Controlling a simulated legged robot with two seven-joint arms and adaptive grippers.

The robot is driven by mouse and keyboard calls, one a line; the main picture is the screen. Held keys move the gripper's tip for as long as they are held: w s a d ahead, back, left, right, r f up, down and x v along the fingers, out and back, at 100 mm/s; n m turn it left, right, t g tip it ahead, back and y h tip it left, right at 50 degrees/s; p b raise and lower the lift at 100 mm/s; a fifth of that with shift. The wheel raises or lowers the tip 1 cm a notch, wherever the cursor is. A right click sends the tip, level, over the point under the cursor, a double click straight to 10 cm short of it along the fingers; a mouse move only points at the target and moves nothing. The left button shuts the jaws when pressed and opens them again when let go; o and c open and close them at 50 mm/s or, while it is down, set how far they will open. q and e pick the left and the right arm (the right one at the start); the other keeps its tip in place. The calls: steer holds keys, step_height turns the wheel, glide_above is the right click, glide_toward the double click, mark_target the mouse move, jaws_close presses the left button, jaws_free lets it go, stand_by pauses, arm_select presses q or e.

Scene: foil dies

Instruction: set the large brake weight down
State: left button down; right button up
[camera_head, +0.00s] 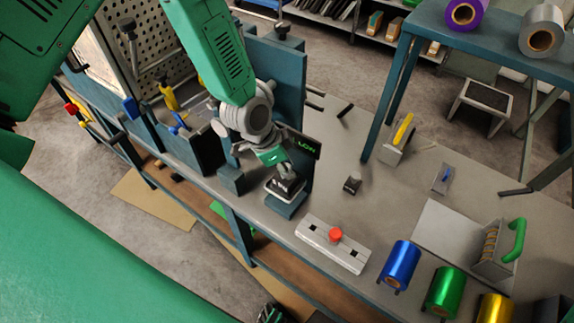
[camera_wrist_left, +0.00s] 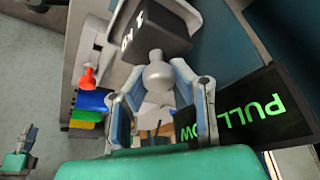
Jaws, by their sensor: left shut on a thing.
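The large brake weight (camera_head: 285,187) is a dark block with white marking and a pale knob. In the head view it is directly above a blue block (camera_head: 285,209) at the bench edge; I cannot tell whether they touch. My left gripper (camera_head: 284,170) is above the weight. In the left wrist view the gripper (camera_wrist_left: 160,85) has its two fingers closed around the knob, with the dark weight (camera_wrist_left: 160,30) beyond. My right gripper (camera_head: 271,314) is partly cut off at the bottom of the head view, apart from the weight; its jaws are unclear.
A black sign (camera_head: 305,146) with green lettering stands close beside the left gripper. A grey box with a red button (camera_head: 336,235) lies to the right. Blue (camera_head: 400,264), green (camera_head: 443,291) and yellow (camera_head: 494,308) foil rolls stand further right. Bare bench lies between.

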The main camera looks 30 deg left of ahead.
arm_select(q)
steer(key=shift+d, duration=0.2)
steer(key=c, duration=1.4)
jaws_free()
steer(key=shift+d, duration=0.1)
steer(key=shift+a+f, duration=0.1)
steer(key=shift+a, duration=0.3)
steer(key=shift+s+a+r, duration=0.1)
steer(key=shift+a+r, duration=0.1)
steer(key=shift+r, duration=0.25)
steer(key=d+v, duration=0.1)
steer(key=v, duration=1)
steer(key=s+a+f+n+g+y, duration=0.1)
steer(key=s+f+n, duration=0.4)
steer(key=s+f, duration=0.3)
steer(key=s+a+f+n+g+y, duration=0.1)
steer(key=s+f+n, duration=0.3)
steer(key=s+f, duration=0.4)
steer(key=s+a+y, duration=0.1)
steer(key=s, duration=0.5)
steer(key=shift+a+n, duration=0.25)
steer(key=shift+n, duration=0.15)
arm_select(e)
steer(key=shift+s+d, duration=0.1)
steer(key=shift+d, duration=0.1)
